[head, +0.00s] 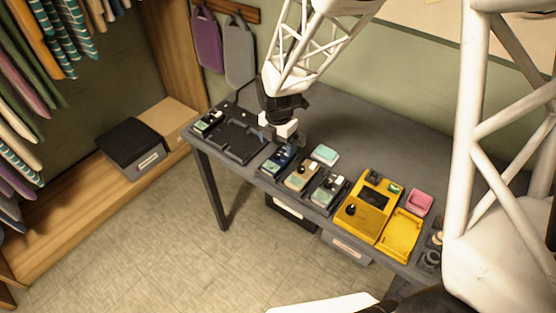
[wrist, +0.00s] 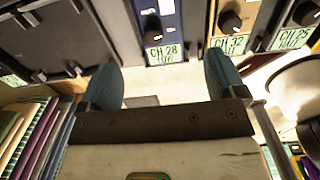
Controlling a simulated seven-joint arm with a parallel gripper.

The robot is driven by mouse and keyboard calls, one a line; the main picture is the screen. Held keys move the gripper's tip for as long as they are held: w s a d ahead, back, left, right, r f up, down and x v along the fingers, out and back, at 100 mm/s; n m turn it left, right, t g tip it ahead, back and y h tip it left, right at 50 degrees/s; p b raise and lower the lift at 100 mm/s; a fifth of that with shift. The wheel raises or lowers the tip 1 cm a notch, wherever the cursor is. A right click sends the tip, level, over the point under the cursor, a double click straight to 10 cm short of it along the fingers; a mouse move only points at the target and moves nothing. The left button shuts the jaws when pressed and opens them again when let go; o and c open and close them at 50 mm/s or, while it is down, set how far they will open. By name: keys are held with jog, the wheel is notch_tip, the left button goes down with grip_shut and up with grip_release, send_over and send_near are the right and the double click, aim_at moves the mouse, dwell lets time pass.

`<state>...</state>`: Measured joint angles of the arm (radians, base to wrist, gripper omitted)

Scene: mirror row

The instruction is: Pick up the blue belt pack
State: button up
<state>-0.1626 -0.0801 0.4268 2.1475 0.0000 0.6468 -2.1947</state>
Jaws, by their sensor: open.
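The blue belt pack (head: 276,162) sits in the row near the front edge of the dark table in the head view. It has a dark knob and a pale green label. In the wrist view the blue pack (wrist: 170,22) shows at the top middle, with a label reading CH 28; its far part is cut off by the frame. My gripper (head: 279,141) is above and close behind the pack in the head view. In the wrist view my gripper (wrist: 163,80) has two teal pads spread wide, with nothing between them. The pack lies beyond the pads, apart from them.
A beige pack (head: 301,176) and a grey pack (head: 328,190) stand close on the right. A dark tray (head: 235,138) with an empty bay is on the left. A yellow unit (head: 367,207) stands farther right. The table behind the row is mostly clear.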

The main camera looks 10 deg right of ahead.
aim_at(278, 156)
jog(key=shift+f, duration=1.2)
jog(key=shift+f, duration=0.1)
jog(key=shift+f, duration=2.5)
jog(key=c, duration=1.1)
jog(key=shift+r, duration=0.1)
jog(key=shift+r, duration=4.9)
jog(key=shift+w, duration=0.1)
